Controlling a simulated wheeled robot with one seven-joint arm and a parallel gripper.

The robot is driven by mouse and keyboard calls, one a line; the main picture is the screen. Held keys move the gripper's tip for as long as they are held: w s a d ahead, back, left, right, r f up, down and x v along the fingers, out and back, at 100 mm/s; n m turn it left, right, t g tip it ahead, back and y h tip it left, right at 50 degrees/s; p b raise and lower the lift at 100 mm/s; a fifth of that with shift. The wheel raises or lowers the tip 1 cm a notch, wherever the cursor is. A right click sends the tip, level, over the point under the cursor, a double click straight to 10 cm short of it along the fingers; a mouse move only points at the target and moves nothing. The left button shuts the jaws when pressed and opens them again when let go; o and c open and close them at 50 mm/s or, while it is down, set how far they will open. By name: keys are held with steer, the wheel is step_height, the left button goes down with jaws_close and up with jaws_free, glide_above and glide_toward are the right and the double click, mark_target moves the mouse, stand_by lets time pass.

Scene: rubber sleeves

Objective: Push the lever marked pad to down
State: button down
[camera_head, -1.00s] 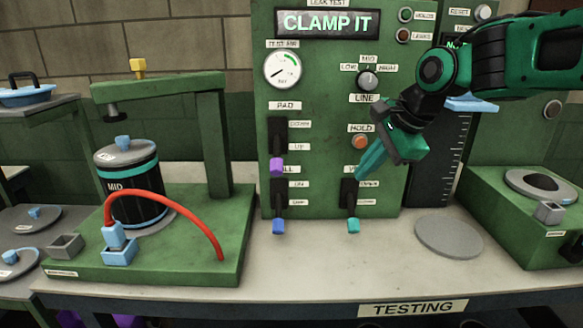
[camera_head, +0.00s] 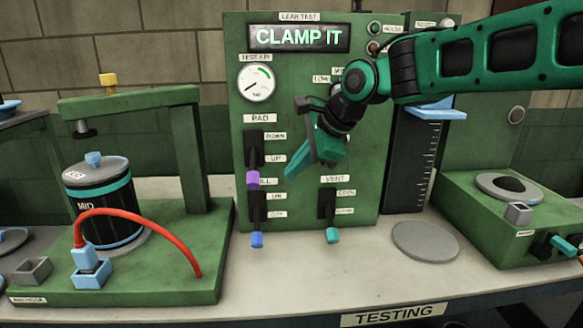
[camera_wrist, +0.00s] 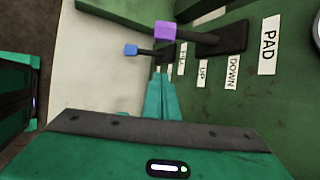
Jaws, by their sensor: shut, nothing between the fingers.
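The PAD lever (camera_head: 253,177) has a purple knob and a black slotted plate on the green test panel (camera_head: 290,100). Its labels read DOWN above and UP below, and its knob sits at the low end, by UP. The purple knob also shows in the wrist view (camera_wrist: 166,30), sticking out from the panel. My gripper (camera_head: 290,174) is shut and empty, to the right of the PAD lever in the head view and apart from it. In the wrist view the closed teal fingertips (camera_wrist: 162,80) point toward the levers, below the purple knob in the picture.
A blue-knobbed FILL lever (camera_head: 257,238) sits directly below the PAD lever, and a teal-knobbed VENT lever (camera_head: 332,234) to its right. A green clamp stand (camera_head: 190,150) with a canister and red hose stands at left. The display (camera_head: 299,38) reads CLAMP IT.

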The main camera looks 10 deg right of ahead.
mark_target(253, 166)
steer(key=w+a+f, duration=0.2)
steer(key=a+f, duration=0.1)
steer(key=a, duration=0.2)
steer(key=shift+a, duration=0.4)
steer(key=shift+s, duration=0.1)
